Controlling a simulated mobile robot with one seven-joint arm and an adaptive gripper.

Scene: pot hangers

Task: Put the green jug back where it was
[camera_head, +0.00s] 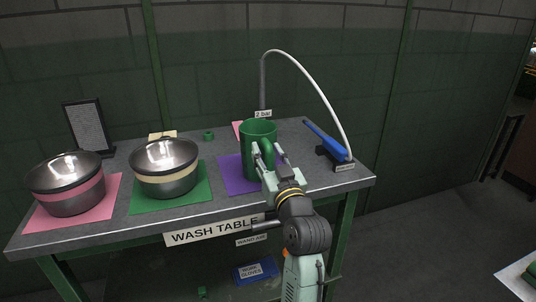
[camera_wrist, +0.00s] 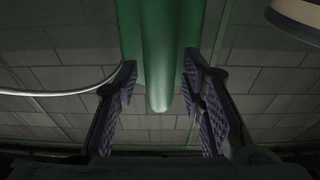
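The green jug (camera_head: 246,152) stands upright at or just above the purple mat (camera_head: 234,178) on the wash table; its base is partly hidden. Its handle (camera_head: 267,147) faces my arm. My gripper (camera_head: 268,152) reaches in from the front with one finger on each side of the handle. In the wrist view, the handle (camera_wrist: 159,75) runs down between my two fingers (camera_wrist: 160,88).
Two steel bowls stand on the left, one on a pink mat (camera_head: 105,192) and one on a green mat (camera_head: 199,196). A blue wand (camera_head: 325,140) lies in a dark holder (camera_head: 328,161) on the right, under a curved white hose (camera_head: 325,89). A "Z bar" label (camera_head: 263,114) is behind the jug.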

